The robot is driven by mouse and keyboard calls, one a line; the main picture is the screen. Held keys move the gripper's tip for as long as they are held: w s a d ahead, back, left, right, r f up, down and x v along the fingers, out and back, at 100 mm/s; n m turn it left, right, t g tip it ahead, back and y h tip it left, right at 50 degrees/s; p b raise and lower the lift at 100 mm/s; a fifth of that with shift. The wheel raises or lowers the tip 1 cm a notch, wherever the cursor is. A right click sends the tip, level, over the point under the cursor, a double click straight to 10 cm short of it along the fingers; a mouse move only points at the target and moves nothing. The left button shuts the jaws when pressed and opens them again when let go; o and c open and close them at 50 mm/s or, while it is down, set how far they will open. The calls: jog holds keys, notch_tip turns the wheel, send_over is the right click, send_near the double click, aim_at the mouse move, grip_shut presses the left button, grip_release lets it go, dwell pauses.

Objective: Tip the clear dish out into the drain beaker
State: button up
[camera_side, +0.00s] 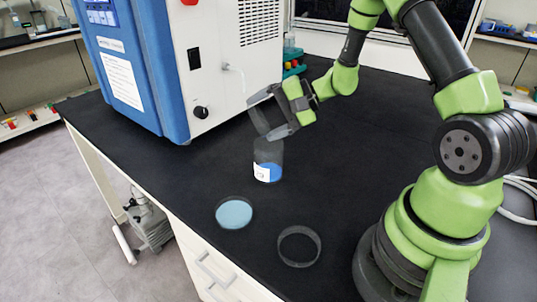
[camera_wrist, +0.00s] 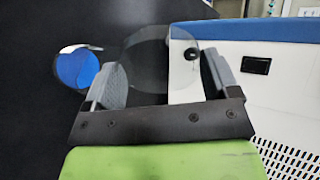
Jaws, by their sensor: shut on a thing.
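My gripper (camera_side: 272,116) is shut on the clear dish (camera_side: 258,120) and holds it above the table, tipped steeply almost on edge. In the wrist view the dish (camera_wrist: 150,62) shows as a see-through grey disc between the two fingers (camera_wrist: 160,78). I see no contents in it. The drain beaker (camera_side: 268,152) stands upright on the black table just below the dish, with blue liquid at its bottom and a white label. In the wrist view the beaker's blue liquid (camera_wrist: 77,69) shows left of the gripper, apart from the dish.
A dish with pale blue contents (camera_side: 234,213) and an empty clear dish (camera_side: 299,246) lie on the black table (camera_side: 185,180) nearer the front. The white and blue freeze dryer (camera_side: 215,70) stands close behind and left of my gripper. A green rack (camera_side: 292,68) is behind.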

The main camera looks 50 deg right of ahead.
jog(key=shift+w+a+f+g+h+b, duration=0.1)
jog(key=shift+w+a+g+h+b, duration=0.15)
jog(key=shift+g+h, duration=0.4)
jog(key=shift+w+a+f+g+h+b, duration=0.1)
jog(key=shift+w+a+g+h, duration=0.1)
jog(key=shift+g+h, duration=0.4)
jog(key=shift+w+a+f+n+g+h, duration=0.25)
jog(key=shift+w+a+n+g+h, duration=0.1)
jog(key=shift+g+h, duration=0.2)
jog(key=w+a+f+g+h+b, duration=0.3)
jog(key=w+a+g+h, duration=0.2)
jog(key=shift+w+a+f+n, duration=0.15)
jog(key=shift+a+f+n, duration=0.1)
jog(key=shift+f+n, duration=0.15)
jog(key=shift+w+a, duration=0.1)
